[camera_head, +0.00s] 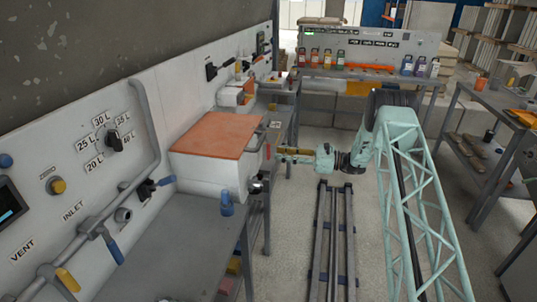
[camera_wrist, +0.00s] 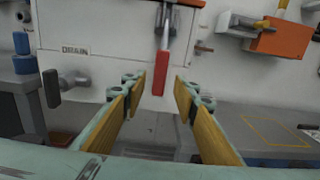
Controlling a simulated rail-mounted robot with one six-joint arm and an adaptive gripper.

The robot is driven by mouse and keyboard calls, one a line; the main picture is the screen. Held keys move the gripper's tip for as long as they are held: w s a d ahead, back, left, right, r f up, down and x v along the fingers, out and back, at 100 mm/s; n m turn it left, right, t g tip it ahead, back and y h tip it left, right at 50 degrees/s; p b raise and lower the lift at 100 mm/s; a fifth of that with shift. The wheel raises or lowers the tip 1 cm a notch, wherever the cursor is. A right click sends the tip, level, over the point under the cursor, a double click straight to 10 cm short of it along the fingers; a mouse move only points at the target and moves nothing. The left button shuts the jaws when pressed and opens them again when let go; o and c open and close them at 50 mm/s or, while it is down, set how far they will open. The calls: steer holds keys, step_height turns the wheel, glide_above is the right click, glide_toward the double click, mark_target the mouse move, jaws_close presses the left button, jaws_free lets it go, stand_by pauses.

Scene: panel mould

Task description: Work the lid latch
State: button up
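The lidded box has an orange lid (camera_head: 215,135) and a white body (camera_head: 207,175) in the head view, with the lid lying closed on top. In the wrist view the lid latch is a lever with a red grip (camera_wrist: 159,88) hanging down the white front wall; a small red patch (camera_head: 267,152) shows there in the head view. My gripper (camera_head: 282,156) is in front of that wall. In the wrist view my gripper (camera_wrist: 158,97) is open, its yellow-padded fingers on either side of the red grip, with visible gaps. Contact depth is unclear.
A DRAIN label (camera_wrist: 75,50) and a dark handle (camera_wrist: 52,88) are left of the latch. The grey bench (camera_head: 165,250) lies in front; open floor is to the right.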

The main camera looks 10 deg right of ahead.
mark_target(268, 152)
steer(key=shift+b+x, duration=0.3)
steer(key=shift+x, duration=2.85)
steer(key=shift+c, duration=0.4)
jaws_close()
